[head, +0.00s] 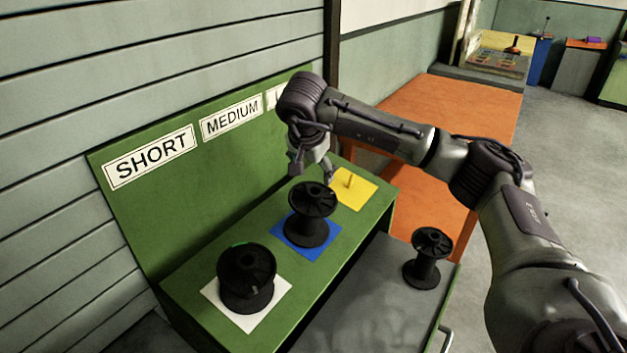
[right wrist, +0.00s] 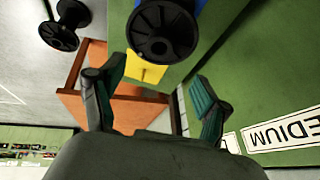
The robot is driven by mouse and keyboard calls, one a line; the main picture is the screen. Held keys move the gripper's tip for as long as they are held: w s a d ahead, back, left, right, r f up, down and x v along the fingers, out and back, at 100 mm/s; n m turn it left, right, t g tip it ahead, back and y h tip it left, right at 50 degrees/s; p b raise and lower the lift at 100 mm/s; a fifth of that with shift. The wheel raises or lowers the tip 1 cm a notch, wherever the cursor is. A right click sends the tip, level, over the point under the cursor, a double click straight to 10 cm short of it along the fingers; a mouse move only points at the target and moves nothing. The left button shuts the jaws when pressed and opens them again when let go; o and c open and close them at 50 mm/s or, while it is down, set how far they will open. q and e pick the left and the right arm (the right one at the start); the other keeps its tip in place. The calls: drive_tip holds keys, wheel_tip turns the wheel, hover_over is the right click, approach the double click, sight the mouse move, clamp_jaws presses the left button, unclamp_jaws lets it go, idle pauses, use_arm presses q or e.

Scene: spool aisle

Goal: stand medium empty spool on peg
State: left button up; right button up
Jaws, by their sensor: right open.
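A black spool (head: 311,214) stands upright on the blue square (head: 277,230), beside the MEDIUM sign (head: 232,117). Any peg under it is hidden. My right gripper (head: 312,170) is open and empty, just above and behind this spool, with no clear contact. In the right wrist view the spool's top flange (right wrist: 163,32) lies beyond the open fingers (right wrist: 156,85). A wider, squat black spool (head: 246,278) stands on the white square (head: 212,291). The yellow square (head: 360,193) bears a bare short peg (head: 349,181). My left gripper is out of view.
A slimmer black spool (head: 428,258) stands on the grey cart top (head: 375,305) at right. The green stand (head: 185,290) has a back panel with SHORT (head: 150,157) and a third sign partly hidden by my arm. An orange table (head: 460,110) stands behind.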

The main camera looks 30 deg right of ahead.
drive_tip(key=shift+v, duration=1.5)
